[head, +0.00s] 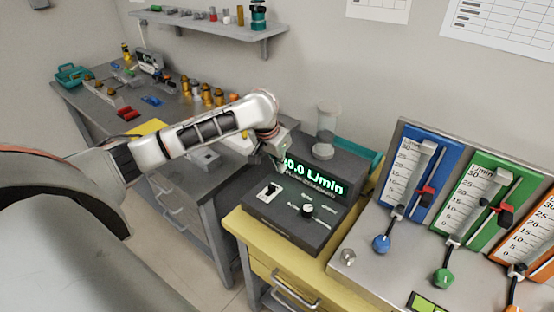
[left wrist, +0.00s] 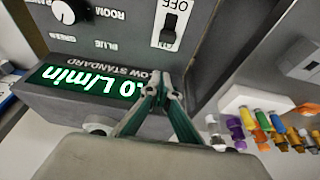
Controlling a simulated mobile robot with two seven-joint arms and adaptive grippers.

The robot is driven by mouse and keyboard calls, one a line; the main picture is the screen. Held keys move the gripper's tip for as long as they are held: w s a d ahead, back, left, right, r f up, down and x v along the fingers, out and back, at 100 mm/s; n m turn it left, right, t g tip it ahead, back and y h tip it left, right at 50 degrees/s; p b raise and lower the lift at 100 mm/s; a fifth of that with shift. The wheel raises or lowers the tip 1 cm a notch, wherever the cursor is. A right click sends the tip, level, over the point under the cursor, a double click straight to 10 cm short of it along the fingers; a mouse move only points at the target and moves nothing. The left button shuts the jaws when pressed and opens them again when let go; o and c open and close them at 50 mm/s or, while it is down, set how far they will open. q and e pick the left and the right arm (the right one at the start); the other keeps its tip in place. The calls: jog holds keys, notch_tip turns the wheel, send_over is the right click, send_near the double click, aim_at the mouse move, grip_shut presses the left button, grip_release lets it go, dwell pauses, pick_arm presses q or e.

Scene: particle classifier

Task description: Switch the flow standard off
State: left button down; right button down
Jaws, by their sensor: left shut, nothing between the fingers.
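The flow standard (head: 274,225) is a dark grey box on the yellow cabinet. Its display (head: 315,178) is lit green and reads in L/min; my left arm hides its first digit. The display also shows in the left wrist view (left wrist: 85,82). A black switch on a white plate (head: 268,192) sits left of a round knob (head: 308,210). The left wrist view shows the switch (left wrist: 170,22) with an OFF label at one end. My left gripper (left wrist: 162,80) is shut and empty, in front of the display's edge and apart from the switch. My right gripper is out of view.
Blue (head: 410,170), green (head: 478,200) and orange (head: 530,228) flow meters stand to the right. A clear cylinder (head: 327,125) stands behind the display. A grey bench (head: 180,115) with brass parts is at the back left.

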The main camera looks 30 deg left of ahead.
aim_at(272, 188)
pick_arm(q)
jog(key=x, duration=0.4)
jog(key=shift+s, duration=0.1)
jog(key=s, duration=0.3)
jog(key=shift+a+r, duration=0.15)
jog(key=shift+a, duration=0.05)
jog(key=shift+s, duration=0.35)
jog(key=shift+s, duration=0.1)
